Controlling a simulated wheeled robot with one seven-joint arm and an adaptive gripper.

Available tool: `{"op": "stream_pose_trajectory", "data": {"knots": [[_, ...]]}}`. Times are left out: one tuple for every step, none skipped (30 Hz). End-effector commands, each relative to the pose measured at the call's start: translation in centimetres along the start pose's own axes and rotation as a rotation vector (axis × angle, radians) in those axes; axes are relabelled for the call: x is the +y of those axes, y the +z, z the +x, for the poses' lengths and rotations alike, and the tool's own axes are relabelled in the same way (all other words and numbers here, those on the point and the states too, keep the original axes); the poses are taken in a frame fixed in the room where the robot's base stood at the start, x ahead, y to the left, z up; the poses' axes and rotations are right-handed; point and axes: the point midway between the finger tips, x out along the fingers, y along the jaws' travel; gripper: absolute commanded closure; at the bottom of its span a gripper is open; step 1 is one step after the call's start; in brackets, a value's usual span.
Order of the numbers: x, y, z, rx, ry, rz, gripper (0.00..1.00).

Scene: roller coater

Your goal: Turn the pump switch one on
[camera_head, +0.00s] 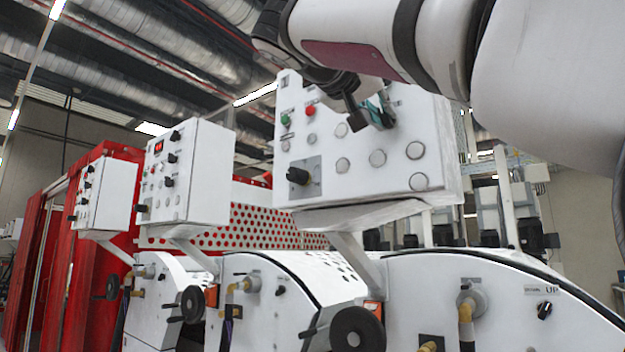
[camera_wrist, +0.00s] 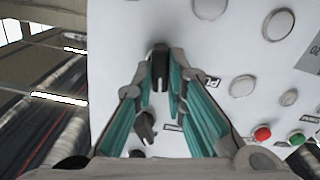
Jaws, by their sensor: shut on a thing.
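A white control panel (camera_head: 365,185) on a slanted arm stands in front of me. My gripper (camera_head: 378,112) is at the upper part of its face. In the wrist view my gripper (camera_wrist: 161,78) has its teal finger pads closed around a small black switch knob (camera_wrist: 160,60). A second black knob (camera_wrist: 144,127) shows beside the left finger, apart from the pads. A label starting with "P" (camera_wrist: 212,82) is near the right finger, only partly readable. I cannot tell from the labels which knob is pump switch one. In the head view my gripper hides the held knob.
The panel also has a green button (camera_head: 285,119), a red button (camera_head: 310,111), several round pale buttons and a large black knob (camera_head: 298,176). Two similar panels (camera_head: 187,175) stand to the left. A black handwheel (camera_head: 357,330) is below.

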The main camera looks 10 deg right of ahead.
Motion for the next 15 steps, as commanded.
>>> {"op": "stream_pose_trajectory", "data": {"knots": [[-0.11,0.16,0.11,0.003,0.0,0.047,1.0],[-0.08,0.15,0.11,0.003,0.0,0.075,1.0],[-0.07,0.14,0.1,0.003,0.0,0.113,1.0],[-0.08,0.13,0.08,0.003,-0.001,0.142,1.0],[-0.06,0.12,0.08,0.004,-0.001,0.171,1.0],[-0.07,0.13,0.09,0.004,-0.001,0.208,1.0],[-0.04,0.11,0.1,0.004,-0.001,0.237,1.0],[-0.02,0.11,0.09,0.004,-0.001,0.266,1.0],[0.0,0.11,0.08,0.004,-0.001,0.303,1.0],[0.03,0.09,0.06,0.004,-0.002,0.331,1.0],[0.04,0.09,0.05,0.004,-0.002,0.359,1.0],[0.07,0.09,0.04,0.004,-0.002,0.395,1.0],[0.1,0.08,0.03,0.004,-0.002,0.421,1.0],[0.09,0.09,0.04,0.004,-0.002,0.446,1.0],[0.11,0.09,0.03,0.004,-0.002,0.479,1.0]]}}
